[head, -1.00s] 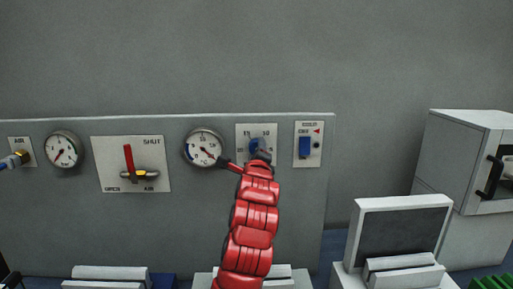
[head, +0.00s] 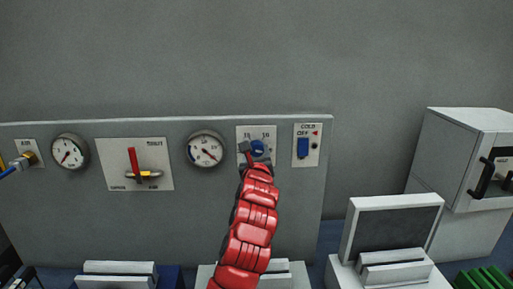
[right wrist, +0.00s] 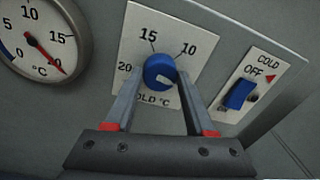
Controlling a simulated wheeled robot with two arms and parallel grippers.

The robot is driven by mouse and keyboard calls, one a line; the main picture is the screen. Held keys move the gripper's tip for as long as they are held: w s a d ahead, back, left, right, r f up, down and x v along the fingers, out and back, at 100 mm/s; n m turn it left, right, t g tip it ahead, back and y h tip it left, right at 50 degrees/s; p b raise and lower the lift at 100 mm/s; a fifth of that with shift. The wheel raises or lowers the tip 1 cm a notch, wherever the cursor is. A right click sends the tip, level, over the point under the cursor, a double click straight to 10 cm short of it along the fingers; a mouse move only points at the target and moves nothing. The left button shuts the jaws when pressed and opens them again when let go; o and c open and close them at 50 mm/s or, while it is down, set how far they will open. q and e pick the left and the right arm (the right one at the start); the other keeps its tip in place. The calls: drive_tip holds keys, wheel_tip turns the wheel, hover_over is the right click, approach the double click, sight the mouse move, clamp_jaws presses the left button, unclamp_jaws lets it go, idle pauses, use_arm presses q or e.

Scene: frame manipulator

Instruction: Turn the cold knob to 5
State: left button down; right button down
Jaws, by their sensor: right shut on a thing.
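The cold knob (head: 257,147) is a round blue dial on a white plate (right wrist: 196,45) on the grey panel. My right gripper (right wrist: 160,76) is shut on the knob, one finger on each side. In the head view the right gripper (head: 256,160) covers the knob's lower part. I do not see my left gripper.
Left of the knob is a round temperature gauge (head: 206,149) with a red needle. Right of it is a blue COLD switch (head: 303,148). A red-handled valve (head: 134,161) and another gauge (head: 69,151) are further left. A grey cabinet (head: 459,160) stands at the right.

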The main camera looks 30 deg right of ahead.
drive_tip(key=shift+m+p, duration=0.35)
drive_tip(key=shift+m, duration=0.05)
idle(0.4)
drive_tip(key=shift+c, duration=1.2)
unclamp_jaws()
